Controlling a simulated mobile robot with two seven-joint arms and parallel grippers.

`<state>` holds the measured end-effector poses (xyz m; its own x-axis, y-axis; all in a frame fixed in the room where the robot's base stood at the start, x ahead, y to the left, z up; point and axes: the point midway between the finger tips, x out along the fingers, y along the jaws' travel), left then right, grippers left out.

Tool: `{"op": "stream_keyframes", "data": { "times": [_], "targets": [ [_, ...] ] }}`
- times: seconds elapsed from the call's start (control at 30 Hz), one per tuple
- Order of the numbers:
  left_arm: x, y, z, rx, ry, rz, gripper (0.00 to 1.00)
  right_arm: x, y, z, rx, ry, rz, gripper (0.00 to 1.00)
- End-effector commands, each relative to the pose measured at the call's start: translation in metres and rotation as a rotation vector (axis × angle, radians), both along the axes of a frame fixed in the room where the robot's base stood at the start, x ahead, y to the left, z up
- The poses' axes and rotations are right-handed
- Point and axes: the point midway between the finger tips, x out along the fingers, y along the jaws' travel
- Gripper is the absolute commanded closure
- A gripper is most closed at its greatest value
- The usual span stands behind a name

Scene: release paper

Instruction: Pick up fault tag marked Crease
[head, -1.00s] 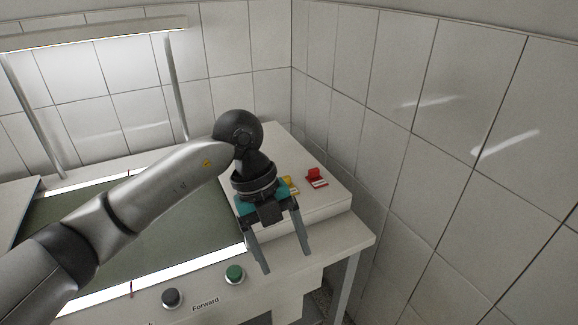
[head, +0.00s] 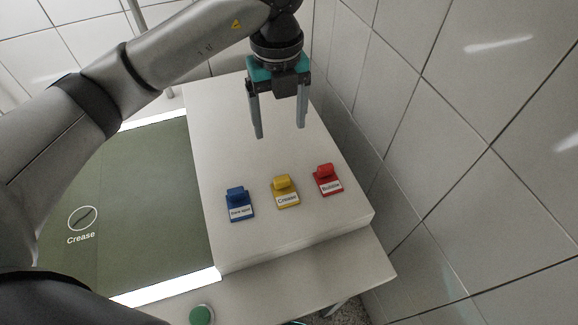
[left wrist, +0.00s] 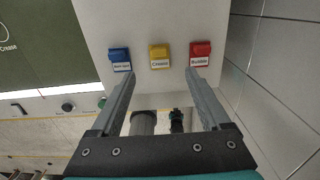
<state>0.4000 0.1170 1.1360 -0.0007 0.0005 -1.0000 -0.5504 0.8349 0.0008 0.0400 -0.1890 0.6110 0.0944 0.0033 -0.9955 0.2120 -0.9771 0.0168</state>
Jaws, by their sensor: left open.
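The yellow fault tag marked Crease (head: 285,191) stands on the white block between two other tags. It also shows in the left wrist view (left wrist: 159,56), ahead of and between my fingers. My left gripper (head: 279,132) is open and empty, above the white block and behind the tags in the head view. In the left wrist view its two fingers (left wrist: 160,75) spread either side of the yellow tag's line. My right gripper is not in view.
A blue tag (head: 238,204) stands left of the yellow one, a red tag marked Bubble (head: 327,179) right. The white block (head: 300,232) borders a green panel (head: 150,200) bearing a Crease mark. A green button (head: 202,314) sits in front. The tiled wall (head: 480,190) is close on the right.

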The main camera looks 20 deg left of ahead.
Motion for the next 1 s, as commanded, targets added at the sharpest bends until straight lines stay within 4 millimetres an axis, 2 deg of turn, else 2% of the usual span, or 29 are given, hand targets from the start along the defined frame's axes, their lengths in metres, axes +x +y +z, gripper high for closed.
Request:
{"op": "stream_keyframes", "data": {
  "times": [0.4, 0.67, 1.0],
  "targets": [
    [-0.001, 0.000, -0.081, 0.001, 0.006, 0.001, 0.20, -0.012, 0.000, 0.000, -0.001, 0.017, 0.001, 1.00],
    [-0.001, 0.000, -0.100, -0.001, 0.003, -0.001, 0.20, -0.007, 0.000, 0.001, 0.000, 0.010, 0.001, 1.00],
    [-0.002, 0.001, -0.145, 0.000, 0.005, 0.001, 0.20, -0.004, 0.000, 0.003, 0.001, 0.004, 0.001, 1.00]
  ]
}}
